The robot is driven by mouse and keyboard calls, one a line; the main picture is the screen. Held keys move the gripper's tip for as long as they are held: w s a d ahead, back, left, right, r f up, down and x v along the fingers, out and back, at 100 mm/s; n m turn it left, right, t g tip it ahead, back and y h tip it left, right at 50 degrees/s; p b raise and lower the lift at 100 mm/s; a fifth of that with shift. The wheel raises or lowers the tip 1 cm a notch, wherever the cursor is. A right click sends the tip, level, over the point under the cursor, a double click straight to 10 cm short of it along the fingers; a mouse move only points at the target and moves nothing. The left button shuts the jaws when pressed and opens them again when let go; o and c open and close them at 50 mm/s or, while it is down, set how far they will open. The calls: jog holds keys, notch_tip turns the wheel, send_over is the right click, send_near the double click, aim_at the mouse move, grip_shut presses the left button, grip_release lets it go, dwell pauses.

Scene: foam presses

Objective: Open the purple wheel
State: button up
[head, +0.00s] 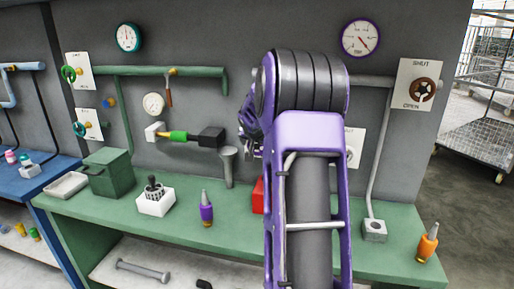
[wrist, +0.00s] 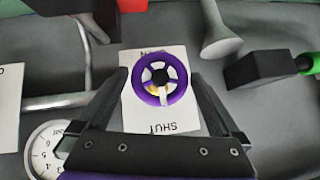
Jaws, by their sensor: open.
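The purple wheel (wrist: 174,93) shows in the wrist view, on a white plate (wrist: 188,118) on the grey wall. The plate's SHUT label is upside down in this view, below the wheel; the other label, above it, is partly covered. The wheel has a dark hub and a small yellow mark on its lower left. My gripper (wrist: 160,80) is open, with one dark finger on each side of the wheel. A gap shows between each finger and the rim; I cannot tell the depth. In the head view my arm hides the wheel.
A round gauge (wrist: 45,152) and a grey pipe (wrist: 62,102) lie left in the wrist view. A grey funnel-shaped thing (wrist: 217,38) and a black block (wrist: 250,70) are to the right. In the head view, a red-brown wheel (head: 423,90) is on the right; a green bench (head: 330,240) runs below.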

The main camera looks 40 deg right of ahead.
jog(key=shift+x, duration=1.15)
jog(key=c, duration=1.1)
